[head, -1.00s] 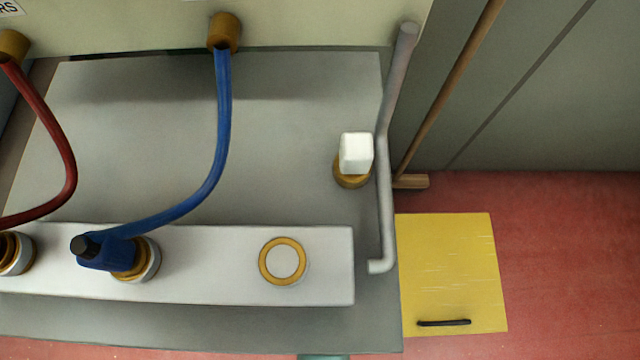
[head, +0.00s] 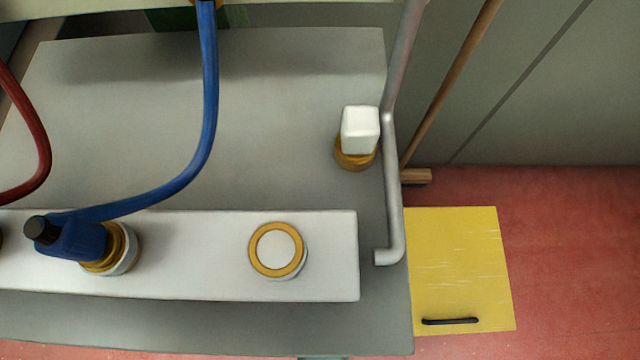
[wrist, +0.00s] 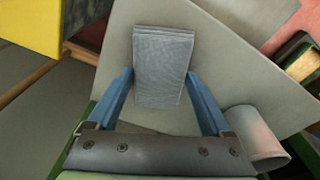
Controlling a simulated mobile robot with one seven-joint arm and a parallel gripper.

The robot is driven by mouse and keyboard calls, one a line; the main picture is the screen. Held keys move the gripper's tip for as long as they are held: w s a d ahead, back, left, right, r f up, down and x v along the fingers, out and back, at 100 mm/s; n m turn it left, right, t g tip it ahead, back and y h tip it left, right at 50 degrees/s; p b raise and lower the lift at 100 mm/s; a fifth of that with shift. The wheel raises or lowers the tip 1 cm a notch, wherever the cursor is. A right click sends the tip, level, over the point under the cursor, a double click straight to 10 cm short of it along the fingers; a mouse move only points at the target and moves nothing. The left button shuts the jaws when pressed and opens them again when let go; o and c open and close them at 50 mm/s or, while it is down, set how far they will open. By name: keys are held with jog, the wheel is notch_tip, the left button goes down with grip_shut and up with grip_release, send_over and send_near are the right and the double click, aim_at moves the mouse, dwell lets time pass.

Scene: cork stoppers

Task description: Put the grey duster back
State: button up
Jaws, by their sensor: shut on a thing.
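The grey duster (wrist: 163,65), a folded, ribbed cloth-like block, is in the upper middle of the wrist view. My gripper (wrist: 160,78), with two blue fingers, is shut on the duster, one finger along each side. The duster's far part sticks out beyond the fingertips. A pale grey flat surface (wrist: 215,65) lies behind it; I cannot tell whether the duster touches it. The head view shows neither the duster nor the gripper fingers.
In the head view, a grey worktop (head: 270,110) bears a white bar (head: 190,235) with ring fittings, a blue hose (head: 210,100) and a white block (head: 360,130). A grey pipe (head: 392,190) runs along its right edge. A pale cylinder (wrist: 255,135) is near my right finger.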

jog(key=o, duration=1.1)
jog(key=shift+s+d+r+p, duration=0.15)
jog(key=shift+r+p, duration=0.7)
jog(key=shift+r, duration=1.15)
jog(key=shift+s+d+r+p, duration=0.1)
jog(key=shift+s+r+p, duration=0.2)
jog(key=shift+r+p, duration=1.15)
jog(key=shift+s+d+r+p, duration=0.1)
jog(key=shift+s+r+p, duration=0.15)
jog(key=shift+r, duration=2.35)
